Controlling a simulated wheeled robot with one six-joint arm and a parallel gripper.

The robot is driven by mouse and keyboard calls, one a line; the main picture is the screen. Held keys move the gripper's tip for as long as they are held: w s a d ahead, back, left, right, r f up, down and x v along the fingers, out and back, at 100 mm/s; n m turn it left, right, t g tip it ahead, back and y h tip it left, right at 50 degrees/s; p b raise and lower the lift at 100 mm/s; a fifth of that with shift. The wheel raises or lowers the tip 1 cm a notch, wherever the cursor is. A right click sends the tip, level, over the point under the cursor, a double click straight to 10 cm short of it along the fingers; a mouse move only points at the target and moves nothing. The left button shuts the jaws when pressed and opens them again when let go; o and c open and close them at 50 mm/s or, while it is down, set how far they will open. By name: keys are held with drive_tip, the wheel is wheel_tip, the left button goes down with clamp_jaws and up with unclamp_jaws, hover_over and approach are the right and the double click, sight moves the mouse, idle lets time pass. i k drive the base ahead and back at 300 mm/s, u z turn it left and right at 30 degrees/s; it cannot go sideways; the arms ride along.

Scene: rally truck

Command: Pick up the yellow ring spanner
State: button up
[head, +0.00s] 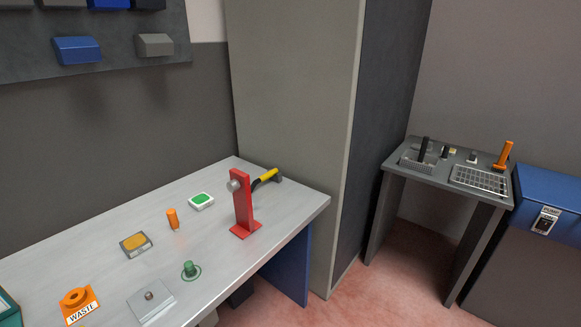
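I cannot make out a yellow ring spanner for certain in the head view. A small yellow bit (83,325) shows at the bottom edge below the WASTE label, too cut off to identify. A tool with a yellow and black handle (266,176) and a grey head lies at the workbench's far right corner, partly behind a red stand; it looks like a hammer. My gripper is not in view.
The grey workbench (215,235) carries the red stand (243,205), a green-topped block (201,201), an orange cylinder (173,219), a yellow-topped block (135,244), a green knob (190,269), a metal plate (150,301) and an orange WASTE holder (77,303). A tall grey cabinet (295,110) stands behind. A side table (440,190) is at right.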

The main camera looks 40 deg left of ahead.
sight(269, 174)
drive_tip(key=u, duration=0.3)
drive_tip(key=i, duration=1.5)
drive_tip(key=u, duration=1.65)
drive_tip(key=i, duration=1.05)
drive_tip(key=u, duration=0.9)
